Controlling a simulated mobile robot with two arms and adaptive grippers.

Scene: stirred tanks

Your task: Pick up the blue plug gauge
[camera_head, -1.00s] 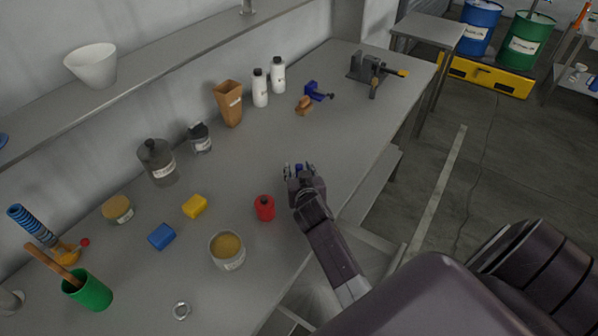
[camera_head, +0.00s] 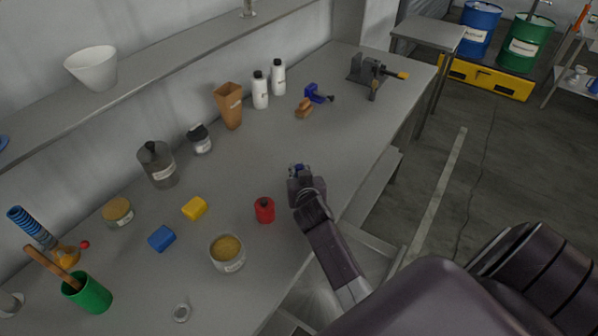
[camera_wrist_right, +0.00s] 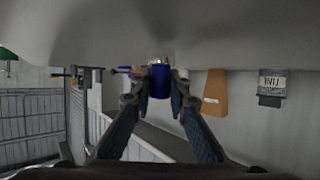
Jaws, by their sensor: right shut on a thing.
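The blue plug gauge (camera_wrist_right: 160,82) is between the two fingertips of my right gripper (camera_wrist_right: 158,92) in the right wrist view. The fingers touch it on both sides and are shut on it. I cannot tell whether the gauge still touches the bench. My left gripper is not in view.
A brown vessel (camera_head: 228,104), white bottles (camera_head: 260,90) and a vise (camera_head: 366,72) stand farther back.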

